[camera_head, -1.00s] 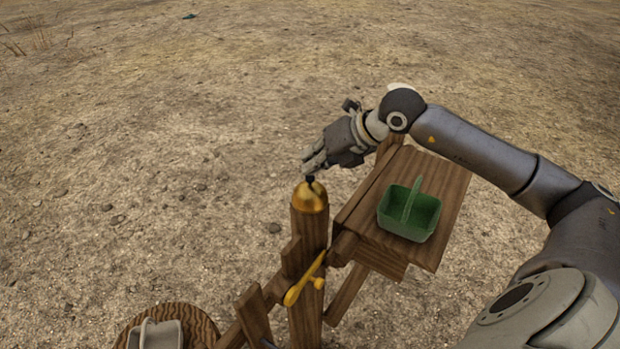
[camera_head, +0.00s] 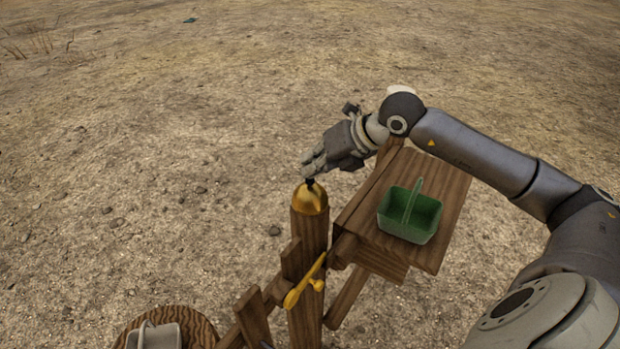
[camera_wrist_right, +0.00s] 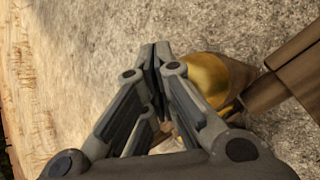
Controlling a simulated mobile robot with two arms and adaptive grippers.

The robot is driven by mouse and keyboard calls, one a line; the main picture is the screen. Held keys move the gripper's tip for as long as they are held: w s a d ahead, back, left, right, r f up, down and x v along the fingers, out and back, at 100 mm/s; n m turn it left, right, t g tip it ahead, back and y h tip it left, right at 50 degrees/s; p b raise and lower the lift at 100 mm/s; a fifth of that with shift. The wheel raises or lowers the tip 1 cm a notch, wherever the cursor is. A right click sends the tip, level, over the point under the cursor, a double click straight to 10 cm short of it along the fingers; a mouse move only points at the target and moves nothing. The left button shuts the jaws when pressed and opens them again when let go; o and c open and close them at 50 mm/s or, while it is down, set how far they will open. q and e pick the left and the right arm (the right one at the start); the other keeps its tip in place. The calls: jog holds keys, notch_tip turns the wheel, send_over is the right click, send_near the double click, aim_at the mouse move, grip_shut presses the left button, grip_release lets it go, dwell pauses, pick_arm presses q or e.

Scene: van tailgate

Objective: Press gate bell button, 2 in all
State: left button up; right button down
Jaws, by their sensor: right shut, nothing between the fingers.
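The gate bell is a shiny gold dome (camera_head: 310,199) on top of a wooden post (camera_head: 308,235). A small dark button (camera_head: 310,182) sticks up from the dome's top. My right gripper (camera_head: 309,172) is shut and empty, with its fingertips right at the button from above; I cannot tell whether they touch it. In the right wrist view the closed fingers (camera_wrist_right: 155,58) point ahead, with the gold dome (camera_wrist_right: 208,78) just right of them, partly covered by a finger. The button is hidden there. My left gripper is not in view.
A wooden shelf (camera_head: 446,195) beside the post holds a green basket (camera_head: 410,222). A yellow latch handle (camera_head: 304,283) sits on the gate post. A round wooden top (camera_head: 199,326) with a grey container (camera_head: 155,337) stands at lower left. Dry open ground lies beyond.

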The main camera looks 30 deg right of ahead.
jog(key=shift+f, duration=0.2)
dwell(0.5)
jog(key=shift+r+p, duration=0.4)
jog(key=shift+r, duration=0.6)
notch_tip(320, 180, up, 5)
jog(key=p, duration=0.3)
dwell(0.7)
